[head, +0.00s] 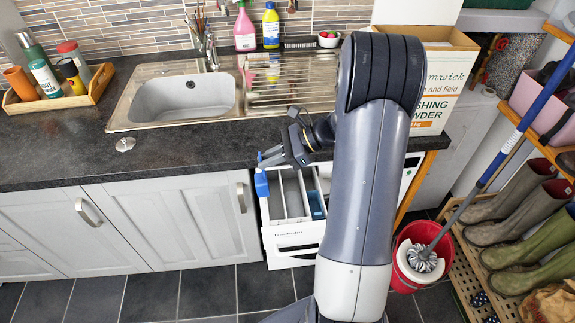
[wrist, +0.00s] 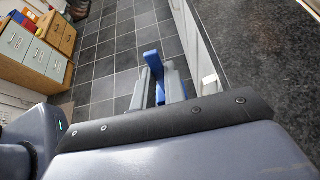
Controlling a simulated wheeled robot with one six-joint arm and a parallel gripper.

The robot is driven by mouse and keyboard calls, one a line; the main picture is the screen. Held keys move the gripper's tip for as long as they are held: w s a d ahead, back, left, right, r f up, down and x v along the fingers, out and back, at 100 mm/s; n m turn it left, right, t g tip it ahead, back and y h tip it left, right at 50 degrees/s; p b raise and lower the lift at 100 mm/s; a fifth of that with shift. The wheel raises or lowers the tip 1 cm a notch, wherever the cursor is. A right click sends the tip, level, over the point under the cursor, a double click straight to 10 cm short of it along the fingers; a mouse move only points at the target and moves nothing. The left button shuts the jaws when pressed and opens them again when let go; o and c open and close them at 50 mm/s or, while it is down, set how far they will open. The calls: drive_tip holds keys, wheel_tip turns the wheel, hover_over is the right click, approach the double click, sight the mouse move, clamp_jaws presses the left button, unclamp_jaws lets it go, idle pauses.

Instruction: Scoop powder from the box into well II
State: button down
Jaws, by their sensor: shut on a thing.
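My gripper (head: 275,157) is shut on a blue scoop (head: 261,184), whose lower end hangs near the left front edge of the pulled-out detergent drawer (head: 292,238). In the wrist view the blue scoop (wrist: 152,60) shows between the grey fingers of my gripper (wrist: 150,85). Whether powder is in the scoop cannot be seen. The white drawer has long compartments side by side, and a blue insert (head: 316,205) sits in the right one. No well marking is legible. The washing powder box (head: 430,90) stands open on the worktop at right; its inside is mostly hidden behind my arm.
The dark worktop (head: 60,150) runs above grey cupboards (head: 175,225), with a sink (head: 195,92) at the back. A wooden tray of bottles (head: 85,98) stands at left. A red bucket with a mop (head: 410,262) and a boot rack (head: 510,295) are at right. The floor left of the drawer is clear.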

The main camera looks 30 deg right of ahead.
wheel_tip(320, 180, up, 2)
drive_tip(key=s+d+h, duration=0.1)
drive_tip(key=d, duration=0.1)
drive_tip(key=h+b, duration=0.2)
drive_tip(key=b, duration=0.2)
approach(260, 182)
wheel_tip(260, 182, down, 3)
drive_tip(key=w+a+f+g+h, duration=0.1)
drive_tip(key=a+h, duration=0.1)
drive_tip(key=w+a+f+g+h, duration=0.1)
drive_tip(key=a+h, duration=0.1)
drive_tip(key=a+f+g+h+p, duration=0.1)
drive_tip(key=a+h, duration=0.1)
drive_tip(key=shift+w+a, duration=0.25)
drive_tip(key=shift+w, duration=0.15)
drive_tip(key=w+a+f+g+h+b, duration=0.1)
drive_tip(key=a+f+g+h+b, duration=0.15)
drive_tip(key=f+h, duration=0.4)
drive_tip(key=shift+h, duration=0.35)
drive_tip(key=shift+a+r+p, duration=0.15)
drive_tip(key=shift+r+p, duration=0.55)
drive_tip(key=shift+r, duration=0.6)
drive_tip(key=shift+a+r+p, duration=0.1)
drive_tip(key=shift+r+p, duration=0.55)
drive_tip(key=shift+r, duration=0.7)
